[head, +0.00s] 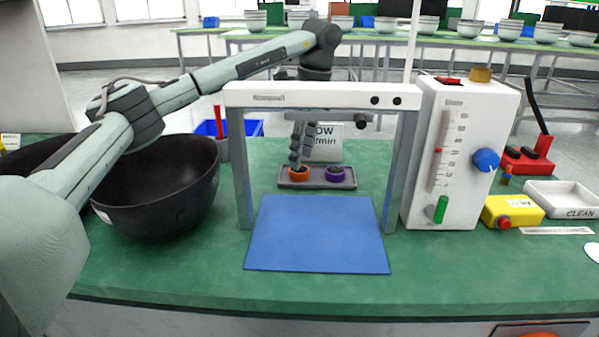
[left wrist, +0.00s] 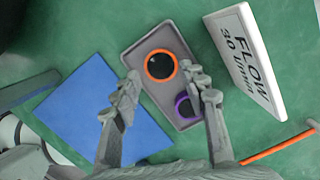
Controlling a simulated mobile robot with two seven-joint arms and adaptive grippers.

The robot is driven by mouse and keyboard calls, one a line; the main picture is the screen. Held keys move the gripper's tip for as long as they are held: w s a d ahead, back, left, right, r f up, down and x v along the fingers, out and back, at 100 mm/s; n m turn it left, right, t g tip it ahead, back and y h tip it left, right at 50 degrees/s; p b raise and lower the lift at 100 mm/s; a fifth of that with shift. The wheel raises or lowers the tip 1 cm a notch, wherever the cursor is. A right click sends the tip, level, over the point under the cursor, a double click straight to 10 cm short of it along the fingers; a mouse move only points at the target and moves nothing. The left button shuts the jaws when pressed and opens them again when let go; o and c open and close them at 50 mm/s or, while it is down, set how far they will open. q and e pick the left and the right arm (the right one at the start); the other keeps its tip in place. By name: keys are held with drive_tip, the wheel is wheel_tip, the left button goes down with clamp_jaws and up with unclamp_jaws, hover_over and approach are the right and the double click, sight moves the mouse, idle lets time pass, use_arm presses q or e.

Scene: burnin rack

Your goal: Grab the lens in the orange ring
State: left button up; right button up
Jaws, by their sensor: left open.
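The lens in the orange ring (head: 298,174) lies on a small grey tray (head: 318,184) behind the blue mat. In the left wrist view this orange-ringed lens (left wrist: 160,66) has a dark centre and lies just beyond my fingertips, between their lines. A lens in a purple ring (head: 335,174) lies on the same tray, to the right. In the left wrist view the purple ring (left wrist: 186,105) is partly covered by my right-hand finger. My left gripper (head: 296,160) points down over the orange ring, open and empty; it also shows in the left wrist view (left wrist: 163,80). My right gripper is not seen.
A FLOW sign (head: 325,142) stands close behind the tray. A white flowmeter box (head: 456,150) is right, a large black bowl (head: 160,190) left.

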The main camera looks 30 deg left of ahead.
sight(300, 169)
use_arm(q)
drive_tip(key=f, duration=0.3)
drive_tip(key=shift+a+f, duration=0.2)
drive_tip(key=shift+a, duration=0.1)
drive_tip(key=shift+c, duration=0.2)
drive_tip(key=c, duration=0.4)
drive_tip(key=shift+c, duration=0.2)
drive_tip(key=shift+r, duration=0.2)
